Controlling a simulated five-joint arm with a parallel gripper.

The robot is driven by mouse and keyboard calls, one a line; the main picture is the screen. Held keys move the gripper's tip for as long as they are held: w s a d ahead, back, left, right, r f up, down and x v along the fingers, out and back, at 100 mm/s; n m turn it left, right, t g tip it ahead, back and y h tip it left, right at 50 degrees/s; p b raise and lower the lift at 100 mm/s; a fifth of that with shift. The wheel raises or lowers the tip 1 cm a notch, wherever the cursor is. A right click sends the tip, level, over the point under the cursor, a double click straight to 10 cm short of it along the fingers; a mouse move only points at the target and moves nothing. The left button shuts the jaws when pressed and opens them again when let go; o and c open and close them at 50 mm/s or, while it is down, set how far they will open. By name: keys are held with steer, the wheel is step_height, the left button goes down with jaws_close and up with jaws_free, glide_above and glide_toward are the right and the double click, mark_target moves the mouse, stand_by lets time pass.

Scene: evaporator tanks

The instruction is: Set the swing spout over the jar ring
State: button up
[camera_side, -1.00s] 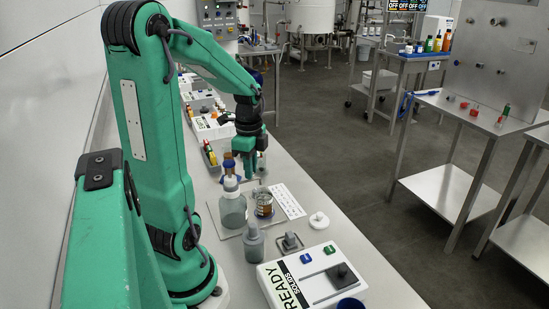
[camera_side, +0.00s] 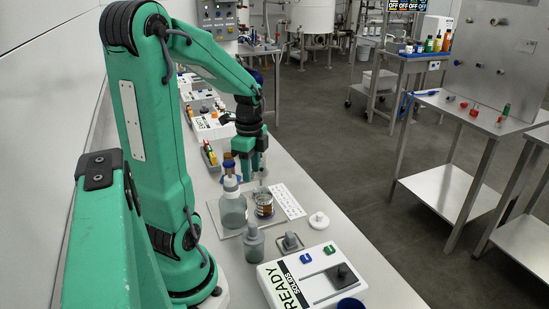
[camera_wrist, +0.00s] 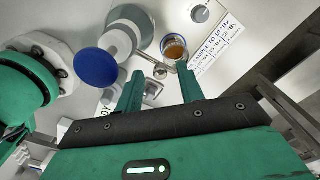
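A small glass jar with amber contents (camera_side: 263,204) stands on a flat plate (camera_side: 229,230). From above, its round rim encloses the amber contents (camera_wrist: 175,50). A grey bottle with a pale neck (camera_side: 233,208) stands beside it to the left. A small silver knob-like piece (camera_wrist: 160,72) shows between my fingers in the wrist view; it may be part of the swing spout, but I cannot tell. My gripper (camera_side: 253,164) hangs pointing down, behind the jar and bottle in the side view. Its two fingers (camera_wrist: 160,88) stand apart, with no grasp visible.
A printed card (camera_side: 287,200) lies right of the jar. A smaller grey bottle (camera_side: 254,246), a square block (camera_side: 291,242), a white knob (camera_side: 319,221) and a white READY console (camera_side: 325,275) stand nearer. A blue round cap (camera_wrist: 97,68) is left of my fingers.

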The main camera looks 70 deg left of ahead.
mark_target(252, 172)
steer(key=shift+r, duration=3.9)
steer(key=shift+d, duration=0.1)
steer(key=d+r+n+t, duration=0.2)
steer(key=d+n+t, duration=0.3)
steer(key=d, duration=1.5)
steer(key=n, duration=0.4)
steer(key=shift+t, duration=0.3)
